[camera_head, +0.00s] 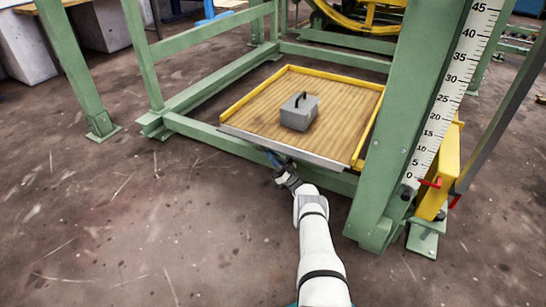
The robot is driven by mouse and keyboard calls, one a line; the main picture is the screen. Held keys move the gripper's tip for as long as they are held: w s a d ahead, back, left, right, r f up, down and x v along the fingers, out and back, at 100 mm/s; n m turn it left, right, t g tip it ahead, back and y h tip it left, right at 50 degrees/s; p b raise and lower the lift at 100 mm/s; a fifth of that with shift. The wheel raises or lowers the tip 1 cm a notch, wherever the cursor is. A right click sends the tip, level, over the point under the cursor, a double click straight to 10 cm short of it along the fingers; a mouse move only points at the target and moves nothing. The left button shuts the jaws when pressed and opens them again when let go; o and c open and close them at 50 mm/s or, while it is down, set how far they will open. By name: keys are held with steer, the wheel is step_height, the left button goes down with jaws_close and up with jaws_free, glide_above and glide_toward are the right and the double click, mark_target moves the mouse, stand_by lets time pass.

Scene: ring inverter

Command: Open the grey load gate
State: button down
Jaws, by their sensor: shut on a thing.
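The grey load gate (315,157) is a long thin strip along the near edge of a wooden platform (250,112) with yellow side rims. My gripper (274,158) is at the near side of the gate, just below its middle. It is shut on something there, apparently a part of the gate. The fingertips and what they hold are small and partly hidden by my wrist. I cannot tell clearly whether the gate stands up or is folded down.
A grey block with a dark handle (298,112) sits on the platform. A green frame (180,122) surrounds the platform. The near floor at left is clear.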

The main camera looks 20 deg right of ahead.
steer(key=shift+r, duration=0.15)
steer(key=c, duration=1.5)
jaws_free()
steer(key=v, duration=0.7)
steer(key=shift+f, duration=0.25)
steer(key=shift+s+d, duration=0.1)
steer(key=shift+c, duration=0.2)
